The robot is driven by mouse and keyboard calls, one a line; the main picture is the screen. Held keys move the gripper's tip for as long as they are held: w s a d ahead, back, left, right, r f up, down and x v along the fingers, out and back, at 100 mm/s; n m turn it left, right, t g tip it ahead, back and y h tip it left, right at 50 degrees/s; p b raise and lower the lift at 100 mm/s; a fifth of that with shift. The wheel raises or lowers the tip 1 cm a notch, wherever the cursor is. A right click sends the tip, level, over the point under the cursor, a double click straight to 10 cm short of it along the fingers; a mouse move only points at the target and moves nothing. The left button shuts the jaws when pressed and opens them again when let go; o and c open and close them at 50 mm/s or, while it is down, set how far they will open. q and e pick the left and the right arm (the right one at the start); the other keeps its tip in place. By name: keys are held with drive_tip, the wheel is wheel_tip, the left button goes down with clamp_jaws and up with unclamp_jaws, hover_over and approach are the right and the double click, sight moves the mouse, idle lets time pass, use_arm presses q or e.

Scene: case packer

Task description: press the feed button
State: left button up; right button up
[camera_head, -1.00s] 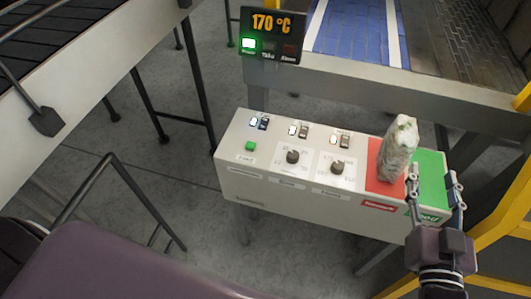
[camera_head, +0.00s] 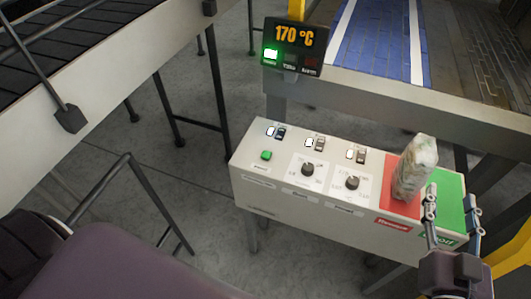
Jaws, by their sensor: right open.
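The control box (camera_head: 335,217) has a small green button (camera_head: 266,155) near its left end, with a label below it that is too small to read; I take it for the feed button. Rocker switches and two black dials are to the button's right. My right gripper (camera_head: 451,212) is open at the box's right end, in front of the green pad (camera_head: 446,188), far from the button. A pale wrapped packet (camera_head: 414,168) stands on the red pad (camera_head: 394,201), just left of the gripper, and the gripper does not hold it. My left gripper is not in view.
A display (camera_head: 295,47) reading 170 °C with a lit green lamp stands behind the box. A conveyor with a blue belt (camera_head: 375,45) is at the back right. A dark conveyor (camera_head: 75,40) and black railing (camera_head: 128,190) are on the left. Yellow framing (camera_head: 512,245) is at the right edge.

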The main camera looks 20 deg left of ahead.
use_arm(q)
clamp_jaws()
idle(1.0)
